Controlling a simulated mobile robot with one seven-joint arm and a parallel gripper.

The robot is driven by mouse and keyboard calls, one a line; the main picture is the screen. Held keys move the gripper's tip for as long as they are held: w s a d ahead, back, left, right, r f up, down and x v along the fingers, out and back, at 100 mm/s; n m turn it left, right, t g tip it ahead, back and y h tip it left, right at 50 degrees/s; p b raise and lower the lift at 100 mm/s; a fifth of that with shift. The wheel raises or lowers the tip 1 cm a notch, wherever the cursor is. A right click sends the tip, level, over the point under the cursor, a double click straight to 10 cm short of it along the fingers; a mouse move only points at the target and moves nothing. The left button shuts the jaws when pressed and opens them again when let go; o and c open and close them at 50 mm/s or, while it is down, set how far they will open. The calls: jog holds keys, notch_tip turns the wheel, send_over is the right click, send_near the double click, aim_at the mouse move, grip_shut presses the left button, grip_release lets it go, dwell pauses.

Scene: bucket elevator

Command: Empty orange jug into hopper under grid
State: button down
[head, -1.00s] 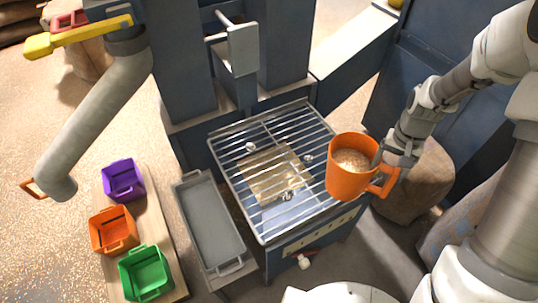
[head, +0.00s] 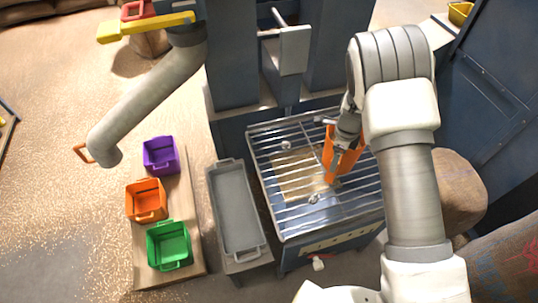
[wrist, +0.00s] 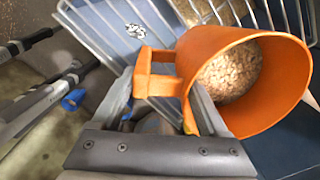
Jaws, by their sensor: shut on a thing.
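My gripper (wrist: 160,100) is shut on the jug's handle (wrist: 150,82). It also shows in the head view (head: 345,138). How far the jug is tilted is unclear. Under the grid, the hopper holds a tan patch (head: 297,184). Small shiny pieces (head: 314,199) show at the grid.
A grey tray (head: 238,210) stands left of the hopper. Purple (head: 161,155), orange (head: 147,201) and green (head: 169,246) bins stand on a wooden board further left. A grey chute pipe (head: 150,100) slants down above them. Blue machine columns rise behind the grid.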

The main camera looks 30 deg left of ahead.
jog(key=s+a+f+m+p, duration=0.2)
jog(key=s+a+f+m, duration=0.15)
jog(key=a, duration=0.65)
jog(key=s+a+f+m+p, duration=0.2)
jog(key=s+a+m, duration=0.3)
jog(key=a, duration=0.5)
jog(key=r+y, duration=0.1)
jog(key=d+r+y+p, duration=0.1)
jog(key=y, duration=0.1)
jog(key=d+r+y, duration=0.1)
jog(key=r, duration=0.1)
jog(key=shift+w+y, duration=0.15)
jog(key=shift+y, duration=0.25)
jog(key=shift+d+r+y+b, duration=0.2)
jog(key=shift+y+b, duration=0.2)
jog(key=shift+b, duration=0.75)
jog(key=y+b, duration=0.1)
jog(key=b, duration=0.7)
jog(key=shift+d+r+g+y, duration=0.2)
jog(key=shift+d+g+y, duration=0.2)
jog(key=y+b, duration=0.1)
jog(key=b, duration=0.2)
jog(key=shift+d+b, duration=0.35)
jog(key=d+y+b, duration=0.1)
jog(key=b, duration=0.3)
jog(key=y+b, duration=0.1)
jog(key=b, duration=0.3)
jog(key=shift+w+d+f, duration=0.15)
jog(key=shift+d+f, duration=0.15)
jog(key=shift+d, duration=0.1)
